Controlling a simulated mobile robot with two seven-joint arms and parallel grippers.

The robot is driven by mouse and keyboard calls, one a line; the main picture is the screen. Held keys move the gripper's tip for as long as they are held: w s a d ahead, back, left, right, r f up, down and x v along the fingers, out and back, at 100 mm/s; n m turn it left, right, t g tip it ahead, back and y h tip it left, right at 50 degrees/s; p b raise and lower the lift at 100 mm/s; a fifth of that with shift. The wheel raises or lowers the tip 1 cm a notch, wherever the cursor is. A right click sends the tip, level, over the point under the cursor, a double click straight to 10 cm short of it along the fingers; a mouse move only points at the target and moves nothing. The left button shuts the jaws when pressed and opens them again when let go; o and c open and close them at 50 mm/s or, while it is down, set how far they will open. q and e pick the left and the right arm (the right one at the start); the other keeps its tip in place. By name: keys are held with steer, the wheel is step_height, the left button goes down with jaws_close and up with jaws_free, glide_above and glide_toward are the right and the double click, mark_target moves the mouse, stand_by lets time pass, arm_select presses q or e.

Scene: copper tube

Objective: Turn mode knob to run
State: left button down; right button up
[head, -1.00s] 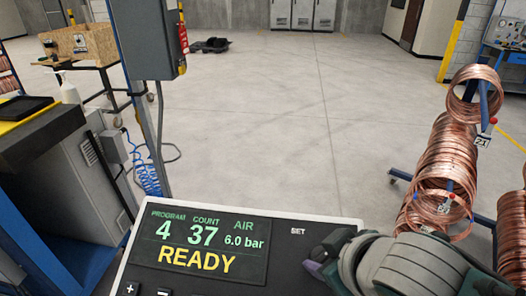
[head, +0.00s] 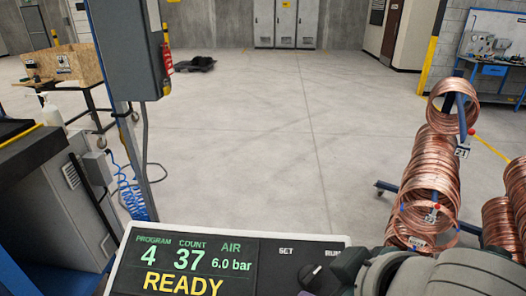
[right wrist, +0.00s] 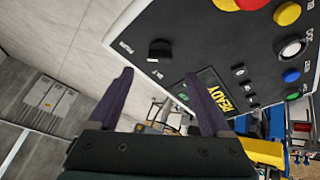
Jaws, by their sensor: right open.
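The dark mode knob (head: 311,275) sits on the black control panel (head: 268,272), below and between the SET and RUN labels. A small white mark shows near the knob's upper right; its exact setting is hard to tell. My right gripper (head: 340,268) is just right of the knob in the head view and partly covers the RUN label. In the right wrist view, the knob (right wrist: 160,50) stands beyond and between the two open fingertips of my right gripper (right wrist: 160,77), with nothing between them. My left gripper is not in view.
The panel display (head: 190,265) reads READY, program 4, count 37. Push buttons (right wrist: 287,14) line the panel in the right wrist view. A grey box on a post (head: 130,45) stands at left. Copper coils (head: 430,185) hang on a rack at right. The floor between is clear.

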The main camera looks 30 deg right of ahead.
steer(key=v, duration=0.3)
steer(key=shift+s+r, duration=0.15)
stand_by(0.4)
steer(key=s+a+r+m+g+y+p, duration=0.1)
steer(key=s+r+g+p, duration=0.2)
steer(key=s+r+p, duration=0.6)
step_height(320, 180, up, 4)
steer(key=shift+s+a+f+g+y+p, duration=0.25)
steer(key=shift+a+g+y+p, duration=0.15)
steer(key=shift+p, duration=0.25)
